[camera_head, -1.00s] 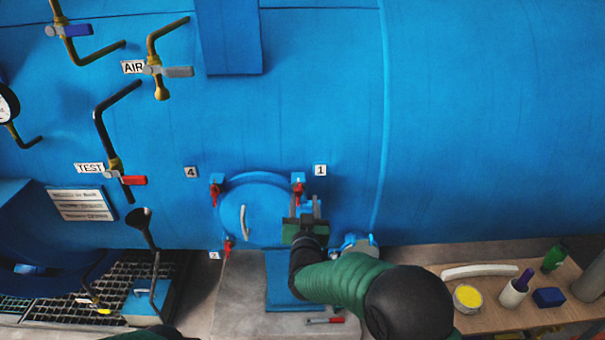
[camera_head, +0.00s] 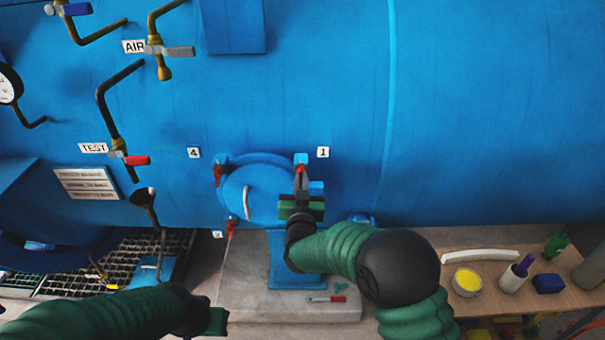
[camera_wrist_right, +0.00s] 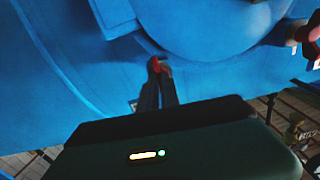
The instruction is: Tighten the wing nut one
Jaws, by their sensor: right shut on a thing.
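The red wing nut one (camera_head: 301,168) is at the upper right of the round blue hatch (camera_head: 262,180), beside the label "1" (camera_head: 323,152). My right gripper (camera_head: 301,178) reaches up to it from below, and its fingertips are closed on the nut. In the right wrist view the narrow fingers (camera_wrist_right: 158,78) meet at the red nut (camera_wrist_right: 155,64), and they hide part of it. My left gripper (camera_head: 217,321) is low in the head view, away from the hatch; its fingers are too unclear to read.
Other red wing nuts sit at the hatch's upper left (camera_head: 218,175) and lower left (camera_head: 232,228). A curved handle (camera_head: 246,202) stands out from the hatch. A red-handled tool (camera_head: 327,299) lies on the concrete plinth (camera_head: 240,285). A wooden table (camera_head: 450,240) with several items stands at right.

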